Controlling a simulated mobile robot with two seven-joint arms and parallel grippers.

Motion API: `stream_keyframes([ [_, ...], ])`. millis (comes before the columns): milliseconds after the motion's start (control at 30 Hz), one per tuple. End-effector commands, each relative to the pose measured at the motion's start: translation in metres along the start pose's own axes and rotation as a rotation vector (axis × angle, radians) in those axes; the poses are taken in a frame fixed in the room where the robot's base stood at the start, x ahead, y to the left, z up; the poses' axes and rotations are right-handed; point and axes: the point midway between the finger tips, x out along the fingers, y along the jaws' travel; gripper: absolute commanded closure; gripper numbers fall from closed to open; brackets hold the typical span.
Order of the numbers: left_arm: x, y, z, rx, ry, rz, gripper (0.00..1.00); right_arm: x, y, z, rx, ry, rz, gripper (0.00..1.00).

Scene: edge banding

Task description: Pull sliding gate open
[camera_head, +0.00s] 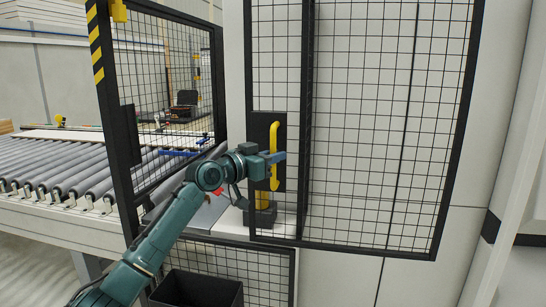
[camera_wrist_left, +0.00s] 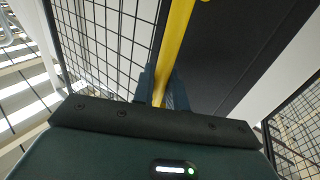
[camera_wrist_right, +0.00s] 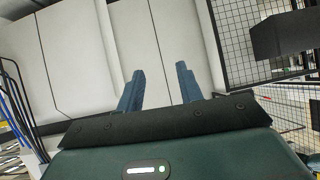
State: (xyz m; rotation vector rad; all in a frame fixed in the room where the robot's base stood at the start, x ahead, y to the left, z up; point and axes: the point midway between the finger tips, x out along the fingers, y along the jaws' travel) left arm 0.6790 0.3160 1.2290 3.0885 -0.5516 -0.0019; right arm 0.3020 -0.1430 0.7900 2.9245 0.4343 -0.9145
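The sliding gate is a black-framed wire mesh panel (camera_head: 380,110) in the head view. A yellow vertical handle (camera_head: 274,137) is mounted on its black plate near the left edge. My left gripper (camera_head: 272,157) is at the lower half of this handle. In the left wrist view the yellow handle (camera_wrist_left: 174,45) runs down between the fingers of my left gripper (camera_wrist_left: 162,88), which are closed in on both sides of it. My right gripper (camera_wrist_right: 160,78) shows in the right wrist view, fingers apart and empty, facing pale wall panels. It is outside the head view.
A black bin (camera_head: 197,290) stands below, beside a lower mesh panel (camera_head: 250,270). A pale wall is behind the gate.

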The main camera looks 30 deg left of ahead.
Motion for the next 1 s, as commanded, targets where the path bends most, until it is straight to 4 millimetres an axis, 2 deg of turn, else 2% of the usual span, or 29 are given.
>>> stream_keyframes([
  [33,0.0,0.001,0.001,-0.001,-0.002,0.001,0.83,0.0,0.0,0.0,0.0,0.001,0.0,0.64],
  [233,0.0,0.0,0.001,-0.001,-0.001,0.001,0.68,0.0,0.0,-0.001,0.0,0.003,-0.001,0.64],
  [567,-0.007,-0.001,0.001,0.002,0.001,-0.001,0.68,0.001,-0.001,0.0,0.0,0.005,-0.001,0.64],
  [667,-0.021,-0.001,0.003,0.003,0.0,-0.002,0.68,0.004,-0.001,0.002,0.0,0.009,-0.003,0.64],
  [1000,-0.095,-0.001,0.006,0.004,-0.004,-0.002,0.68,0.012,-0.007,0.0,-0.01,0.054,-0.023,0.64],
])
